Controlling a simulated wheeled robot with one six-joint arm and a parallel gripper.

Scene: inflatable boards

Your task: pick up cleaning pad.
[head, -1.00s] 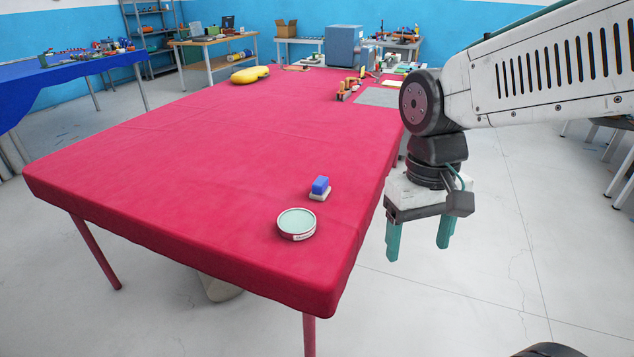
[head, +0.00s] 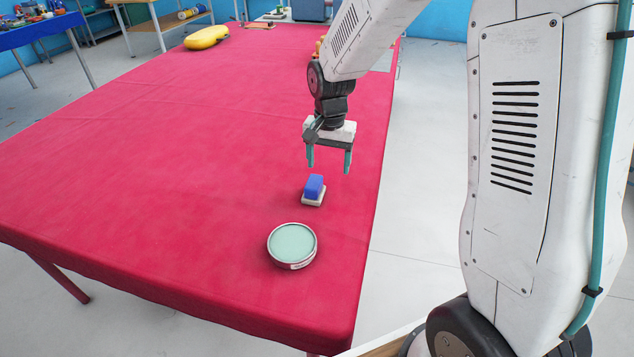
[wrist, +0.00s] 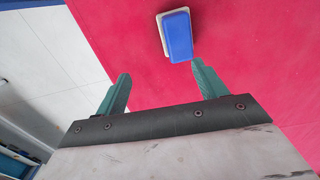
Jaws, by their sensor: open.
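The cleaning pad (head: 313,190) has a blue block top on a pale base and sits on the red-covered table near its right edge. My gripper (head: 329,171) is open and empty, with its teal fingers above and a little behind the pad in the head view. In the wrist view, the pad (wrist: 178,35) lies ahead of the gripper (wrist: 160,88), close to the right fingertip and right of the middle of the gap. I cannot tell the exact height of the fingers above the table.
A round tin with a pale green top (head: 292,244) stands in front of the pad on the red table (head: 170,150). The table's right edge is close by. A yellow inflatable (head: 206,38) lies far back. The left and middle of the table are clear.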

